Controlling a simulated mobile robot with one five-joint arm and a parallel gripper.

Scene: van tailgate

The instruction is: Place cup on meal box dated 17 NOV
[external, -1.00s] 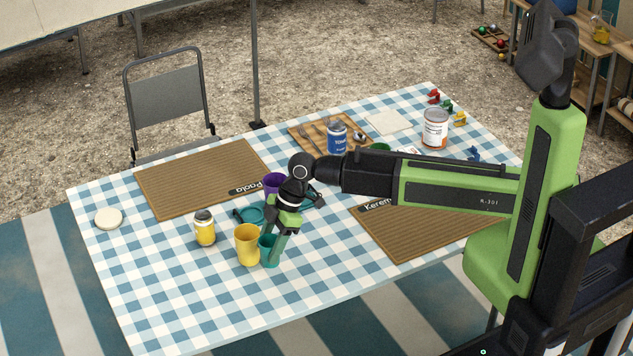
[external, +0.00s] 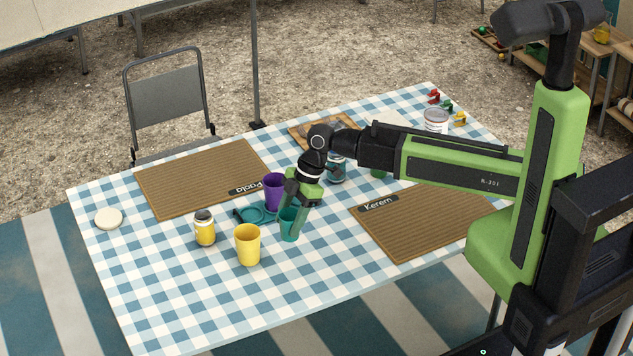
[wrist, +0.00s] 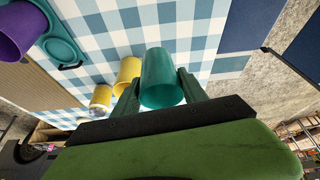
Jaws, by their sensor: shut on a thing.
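A teal cup (external: 289,228) is between the fingers of my gripper (external: 299,208), right of the yellow cup and in front of the purple cup. In the wrist view the same teal cup (wrist: 161,72) sits between the two fingers of my gripper (wrist: 158,92), which is shut on it. I cannot tell how far the cup is above the table. I cannot make out a meal box or a 17 NOV date in any view.
Placemats named Paola (external: 195,180) and Kerem (external: 415,225) lie on the table. My arm partly hides a can (external: 336,170) and a wooden tray (external: 305,134). The front left cloth is clear.

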